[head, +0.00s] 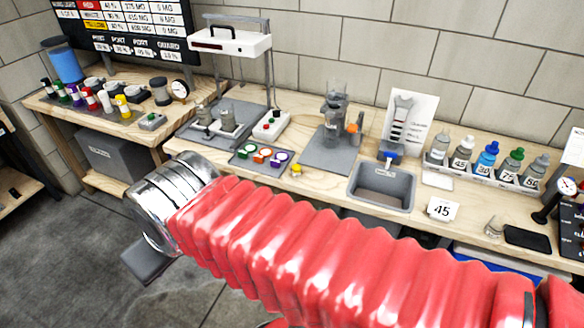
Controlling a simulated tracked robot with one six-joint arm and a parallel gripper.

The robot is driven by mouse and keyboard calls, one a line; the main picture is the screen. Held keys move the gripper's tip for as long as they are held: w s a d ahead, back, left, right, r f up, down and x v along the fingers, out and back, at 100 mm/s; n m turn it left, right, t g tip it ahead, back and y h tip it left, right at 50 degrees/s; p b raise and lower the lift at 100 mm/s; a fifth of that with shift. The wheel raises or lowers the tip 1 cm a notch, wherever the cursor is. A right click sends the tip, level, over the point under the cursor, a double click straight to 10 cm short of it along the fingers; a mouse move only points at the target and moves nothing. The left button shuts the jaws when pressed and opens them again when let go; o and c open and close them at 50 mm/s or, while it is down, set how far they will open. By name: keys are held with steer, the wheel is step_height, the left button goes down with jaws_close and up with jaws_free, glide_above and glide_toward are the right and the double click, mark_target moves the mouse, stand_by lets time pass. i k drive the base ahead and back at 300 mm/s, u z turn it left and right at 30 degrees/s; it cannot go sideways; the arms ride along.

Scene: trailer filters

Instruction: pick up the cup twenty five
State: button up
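I cannot make out a cup marked twenty five. A tray (238,160) at the middle of the bench holds small round cups with coloured rims: green, orange (262,155) and purple (280,159). Their markings are too small to read. My arm, in a red ribbed sleeve, crosses the foreground and ends in a silver collar at the left. A dark flat piece (147,262) shows below the collar and looks like part of my gripper, over the floor and in front of the bench, apart from the tray. The fingertips cannot be made out.
A white press-like frame (229,40) stands behind. Paint bottles (105,101) fill the left bench.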

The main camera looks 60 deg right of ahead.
mark_target(296, 168)
steer(key=u, duration=0.05)
steer(key=i, duration=0.95)
steer(key=z, duration=0.1)
